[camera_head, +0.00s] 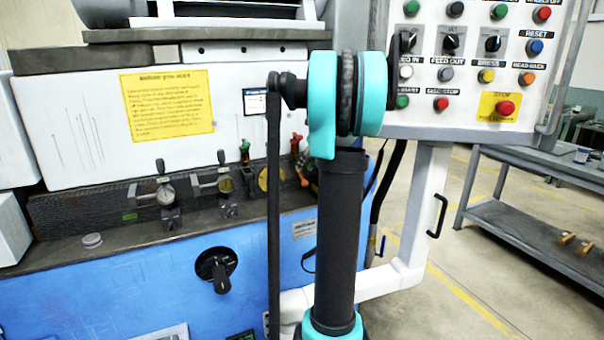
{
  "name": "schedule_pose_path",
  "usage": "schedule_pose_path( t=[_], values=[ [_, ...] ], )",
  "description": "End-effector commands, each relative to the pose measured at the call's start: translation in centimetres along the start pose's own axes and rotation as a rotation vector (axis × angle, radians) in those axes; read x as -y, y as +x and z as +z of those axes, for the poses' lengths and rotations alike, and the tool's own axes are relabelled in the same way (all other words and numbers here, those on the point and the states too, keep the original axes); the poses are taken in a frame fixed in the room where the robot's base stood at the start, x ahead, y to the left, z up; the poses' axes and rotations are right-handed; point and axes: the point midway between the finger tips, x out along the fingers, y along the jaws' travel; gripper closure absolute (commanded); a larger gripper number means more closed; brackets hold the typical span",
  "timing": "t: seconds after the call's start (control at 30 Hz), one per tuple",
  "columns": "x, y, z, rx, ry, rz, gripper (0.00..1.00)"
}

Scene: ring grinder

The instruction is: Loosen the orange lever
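My gripper does not show in this view.
A control panel (470,75) is at upper right. A black rotary knob (216,266) is on the blue front (120,285). Open floor and a grey workbench (530,165) lie right.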

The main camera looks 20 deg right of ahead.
Motion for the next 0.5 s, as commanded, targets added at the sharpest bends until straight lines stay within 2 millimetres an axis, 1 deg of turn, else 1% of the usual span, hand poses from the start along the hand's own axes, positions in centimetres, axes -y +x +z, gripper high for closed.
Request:
schedule_pose_path(
  t=[0.03,0.2,0.33,0.5],
  values=[
    [0.0,-1.1,0.0,0.0,0.001,-0.001,0.67],
    [0.0,-4.1,0.0,-0.001,0.002,0.0,0.67],
    [0.0,-5.6,0.0,-0.001,0.0,0.0,0.67],
    [0.0,-6.3,0.0,-0.001,0.0,0.0,0.67]
  ],
)
